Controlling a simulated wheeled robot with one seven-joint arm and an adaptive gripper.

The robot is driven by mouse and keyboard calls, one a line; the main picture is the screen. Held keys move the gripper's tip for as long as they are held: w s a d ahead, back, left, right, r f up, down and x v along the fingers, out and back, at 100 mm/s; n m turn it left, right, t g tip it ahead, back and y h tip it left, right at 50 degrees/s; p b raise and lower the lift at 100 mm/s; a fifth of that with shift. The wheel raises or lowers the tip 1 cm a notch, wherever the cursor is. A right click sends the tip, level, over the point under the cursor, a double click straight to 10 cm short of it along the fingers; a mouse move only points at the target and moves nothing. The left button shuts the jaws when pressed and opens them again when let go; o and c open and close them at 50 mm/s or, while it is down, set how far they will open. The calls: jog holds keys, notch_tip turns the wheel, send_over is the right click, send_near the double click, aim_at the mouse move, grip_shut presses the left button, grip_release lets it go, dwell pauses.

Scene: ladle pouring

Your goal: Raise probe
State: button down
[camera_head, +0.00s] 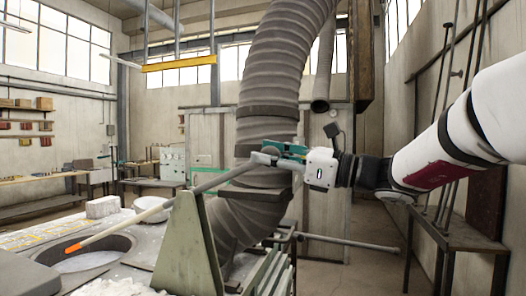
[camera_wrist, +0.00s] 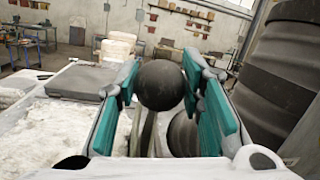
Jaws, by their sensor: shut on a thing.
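The probe (camera_head: 150,207) is a long thin pale rod with an orange tip (camera_head: 75,247). It slopes down to the left from my gripper (camera_head: 266,155). The tip shows over the round opening (camera_head: 92,262) in the work surface; its exact height is unclear. My gripper is shut on the probe's handle end. In the wrist view, a dark ball (camera_wrist: 161,85) sits between the teal finger pads of my gripper (camera_wrist: 163,90). The rod passes across the top of a grey-green stand (camera_head: 183,250); I cannot tell whether they touch.
A thick ribbed duct (camera_head: 285,65) rises right behind my gripper and also fills the right of the wrist view (camera_wrist: 275,70). A white bucket (camera_head: 152,209) and a pale block (camera_head: 102,206) stand behind the opening. A metal table (camera_head: 462,232) is at right.

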notch_tip(320, 180, down, 7)
jog(key=s+d+t+y+b, duration=0.1)
jog(key=y+b, duration=0.1)
jog(key=b, duration=0.1)
jog(key=shift+d+f, duration=0.15)
jog(key=shift+d, duration=0.25)
jog(key=c, duration=1.1)
grip_release()
jog(key=shift+d, duration=0.1)
jog(key=shift+v, duration=5.95)
jog(key=shift+s, duration=0.15)
